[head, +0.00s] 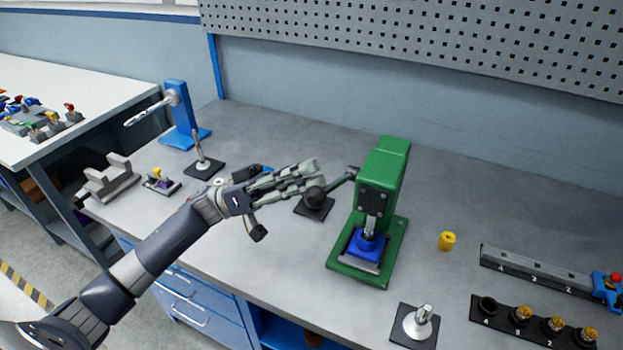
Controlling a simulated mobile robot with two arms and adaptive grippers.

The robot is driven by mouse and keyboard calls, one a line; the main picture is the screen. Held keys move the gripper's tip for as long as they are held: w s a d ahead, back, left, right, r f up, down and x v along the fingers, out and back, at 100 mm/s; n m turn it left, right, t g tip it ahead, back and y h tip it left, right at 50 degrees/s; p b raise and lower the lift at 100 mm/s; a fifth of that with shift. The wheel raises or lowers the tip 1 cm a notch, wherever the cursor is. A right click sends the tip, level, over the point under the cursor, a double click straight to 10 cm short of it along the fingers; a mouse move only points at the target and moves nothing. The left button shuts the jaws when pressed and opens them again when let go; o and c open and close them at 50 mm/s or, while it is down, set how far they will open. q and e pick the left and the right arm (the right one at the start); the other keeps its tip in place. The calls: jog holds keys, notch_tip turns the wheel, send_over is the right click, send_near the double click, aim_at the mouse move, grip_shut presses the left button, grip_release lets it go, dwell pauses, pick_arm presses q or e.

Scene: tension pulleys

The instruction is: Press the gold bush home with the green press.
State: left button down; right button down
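The green press (393,164) stands on the bench right of centre. Its lever ends in a black knob (315,197) on the left side. A blue piece (360,247) sits on the press base under the silver ram. I cannot make out a gold bush there; the ram and blue piece could hide it. A small yellow-gold cylinder (447,241) stands alone to the right of the press. My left gripper (286,206) looks open, its long fingers beside the black knob and its thumb apart below; I cannot tell whether it touches the knob. My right gripper is out of view.
A black rack (503,319) with several gold-topped pieces and a grey numbered rail (535,272) lie at the right. A silver post on a dark plate (414,327) stands in front. A blue stand (178,115) and a grey bracket (108,181) are at the left.

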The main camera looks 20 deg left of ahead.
pick_arm(q)
jog(key=shift+s+d+f+m, duration=0.15)
jog(key=shift+f, duration=0.3)
jog(key=shift+s+d+f+m, duration=0.15)
jog(key=shift+f, duration=0.3)
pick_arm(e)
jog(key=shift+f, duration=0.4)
pick_arm(q)
jog(key=shift+a, duration=0.15)
jog(key=shift+r, duration=0.15)
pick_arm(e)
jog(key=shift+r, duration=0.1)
